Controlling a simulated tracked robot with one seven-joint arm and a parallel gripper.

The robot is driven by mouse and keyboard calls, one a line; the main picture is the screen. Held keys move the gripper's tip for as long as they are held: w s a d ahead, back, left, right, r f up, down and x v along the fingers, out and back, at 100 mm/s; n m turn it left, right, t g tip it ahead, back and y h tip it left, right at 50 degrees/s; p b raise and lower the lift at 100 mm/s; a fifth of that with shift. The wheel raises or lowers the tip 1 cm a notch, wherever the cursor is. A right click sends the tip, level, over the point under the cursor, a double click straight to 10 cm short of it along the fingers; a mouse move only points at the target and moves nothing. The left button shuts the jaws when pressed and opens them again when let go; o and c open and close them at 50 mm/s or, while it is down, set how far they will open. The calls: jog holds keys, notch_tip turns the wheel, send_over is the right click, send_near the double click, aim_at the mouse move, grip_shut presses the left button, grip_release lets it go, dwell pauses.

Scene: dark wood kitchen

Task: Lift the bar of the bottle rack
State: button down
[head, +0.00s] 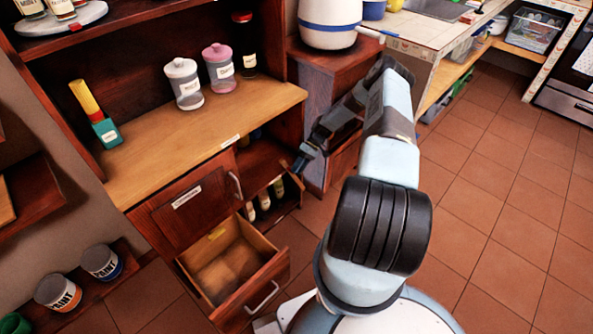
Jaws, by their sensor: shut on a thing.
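The bottle rack (287,206) is a dark wood, pulled-out unit low in the cabinet, left of my arm. Several pale bottles (265,200) stand in a row in it. My gripper (301,166) is at the rack's upper right end, with its dark fingers pointing down and left. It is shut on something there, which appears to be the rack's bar. The bar is too small and dark to make out clearly, and my gripper partly covers that spot.
An open, empty drawer (226,262) juts out below and left of the rack. A closed door with a handle (182,214) is above it. The tiled floor (500,230) at right is clear.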

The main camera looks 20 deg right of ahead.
jog(key=shift+s+d+f, duration=0.2)
jog(key=shift+d+f, duration=0.25)
jog(key=shift+d, duration=0.05)
jog(key=c, duration=1.1)
grip_release()
jog(key=shift+f, duration=0.1)
jog(key=shift+a, duration=0.15)
jog(key=shift+w+r, duration=0.1)
jog(key=shift+r, duration=0.15)
jog(key=s+a+r, duration=0.2)
jog(key=s+r, duration=1)
jog(key=s, duration=0.1)
jog(key=shift+s+a+r, duration=0.35)
jog(key=shift+r, duration=0.05)
